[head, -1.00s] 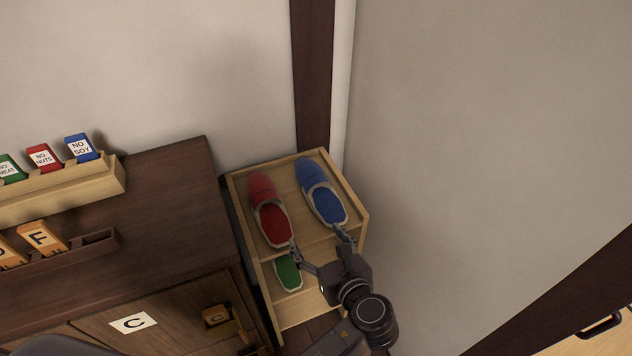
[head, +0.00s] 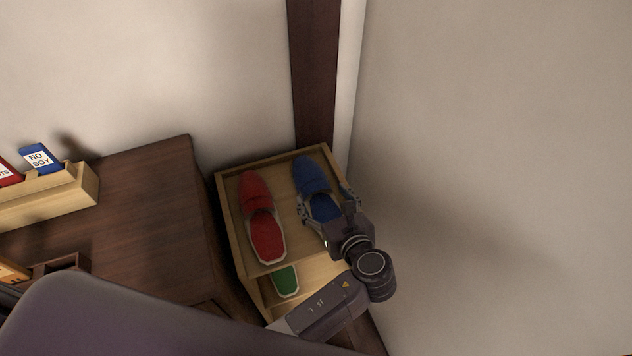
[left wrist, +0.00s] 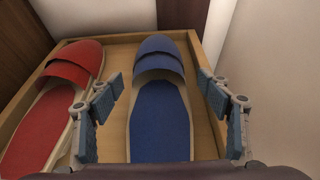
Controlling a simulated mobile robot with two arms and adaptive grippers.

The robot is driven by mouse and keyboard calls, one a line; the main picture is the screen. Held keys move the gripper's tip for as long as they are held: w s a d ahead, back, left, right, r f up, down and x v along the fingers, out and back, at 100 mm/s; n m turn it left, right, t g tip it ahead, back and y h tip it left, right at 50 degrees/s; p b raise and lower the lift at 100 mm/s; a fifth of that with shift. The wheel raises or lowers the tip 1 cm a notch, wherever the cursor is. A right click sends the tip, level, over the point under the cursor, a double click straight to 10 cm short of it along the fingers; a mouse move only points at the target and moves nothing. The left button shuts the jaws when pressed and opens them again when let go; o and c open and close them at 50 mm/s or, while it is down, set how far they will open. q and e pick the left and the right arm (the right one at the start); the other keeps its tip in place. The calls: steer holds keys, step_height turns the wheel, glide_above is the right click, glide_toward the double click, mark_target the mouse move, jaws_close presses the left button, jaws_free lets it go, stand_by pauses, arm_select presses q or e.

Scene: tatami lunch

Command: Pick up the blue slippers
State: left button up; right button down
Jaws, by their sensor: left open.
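The blue slippers (head: 312,178) lie on the top shelf of a light wooden rack, toe toward the wall; they look like one shape in the head view. In the left wrist view the blue slippers (left wrist: 160,110) lie between the fingers. My left gripper (head: 328,202) is open over their heel end, one finger on each side. In the left wrist view its fingers (left wrist: 165,115) stand apart, with no clear contact on the blue sides. The gripper body hides part of the heel in the head view. My right gripper is not in view.
Red slippers (head: 262,220) lie just left of the blue ones on the rack (head: 222,200). Green slippers (head: 285,281) sit on a lower shelf. A dark wooden cabinet (head: 150,200) stands left; walls close in behind and at right.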

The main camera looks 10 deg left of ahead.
mark_target(319, 193)
arm_select(q)
steer(key=shift+w+a+f, duration=0.2)
steer(key=shift+w+a, duration=0.5)
steer(key=shift+w, duration=0.05)
steer(key=x, duration=0.2)
steer(key=shift+w+a+f+p, duration=0.15)
steer(key=shift+w+f+p, duration=0.05)
steer(key=shift+w+p, duration=0.15)
steer(key=shift+w+a+f, duration=0.15)
steer(key=shift+w+a, duration=0.05)
steer(key=shift+w, duration=0.05)
steer(key=c, duration=1)
steer(key=shift+w, duration=0.1)
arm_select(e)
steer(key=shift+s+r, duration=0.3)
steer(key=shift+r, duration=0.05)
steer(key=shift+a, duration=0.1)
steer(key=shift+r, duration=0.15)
